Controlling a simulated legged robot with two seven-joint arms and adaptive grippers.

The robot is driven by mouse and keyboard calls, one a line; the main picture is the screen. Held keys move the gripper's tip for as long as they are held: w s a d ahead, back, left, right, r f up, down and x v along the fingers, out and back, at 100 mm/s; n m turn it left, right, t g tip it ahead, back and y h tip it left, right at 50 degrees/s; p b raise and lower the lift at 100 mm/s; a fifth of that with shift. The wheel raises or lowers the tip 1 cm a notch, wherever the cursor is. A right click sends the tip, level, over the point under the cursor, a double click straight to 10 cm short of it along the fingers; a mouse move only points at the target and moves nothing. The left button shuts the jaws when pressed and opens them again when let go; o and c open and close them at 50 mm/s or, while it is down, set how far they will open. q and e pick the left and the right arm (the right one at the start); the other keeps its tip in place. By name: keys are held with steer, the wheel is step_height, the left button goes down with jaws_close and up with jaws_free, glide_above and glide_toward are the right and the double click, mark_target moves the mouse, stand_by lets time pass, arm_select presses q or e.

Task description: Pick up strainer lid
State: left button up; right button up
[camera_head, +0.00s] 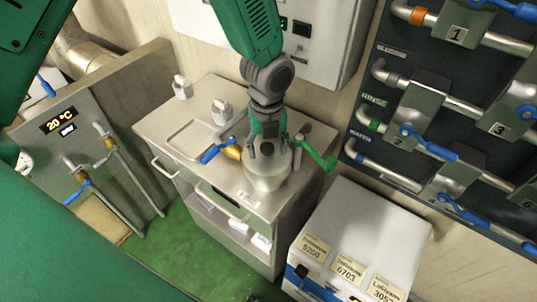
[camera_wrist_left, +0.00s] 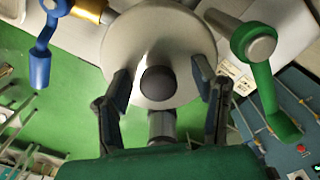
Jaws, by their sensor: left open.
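The strainer lid looks to be the pale round cover (camera_wrist_left: 160,35) with a dark round knob (camera_wrist_left: 158,83) in the left wrist view. It sits on the steel kettle (camera_head: 268,183) on the cabinet in the head view, where my gripper partly hides its top. My left gripper (camera_head: 271,148) points down over the kettle. In the left wrist view its open fingers (camera_wrist_left: 163,82) stand on either side of the knob, with a gap on both sides. I cannot tell how far above the lid the fingertips are. My right gripper is not in view.
A blue-handled valve (camera_head: 212,154) and a green handle (camera_head: 318,156) flank the kettle. Two small pale objects stand on the steel cabinet (camera_head: 152,128) at the back left. A pipe panel (camera_head: 440,85) is at right, and a labelled white box (camera_head: 375,225) stands in front.

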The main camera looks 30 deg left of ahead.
arm_select(q)
steer(key=shift+a, duration=0.15)
steer(key=shift+c, duration=0.4)
steer(key=shift+s, duration=0.1)
steer(key=c, duration=0.7)
jaws_close()
steer(key=shift+d+r, duration=0.1)
steer(key=shift+d, duration=0.1)
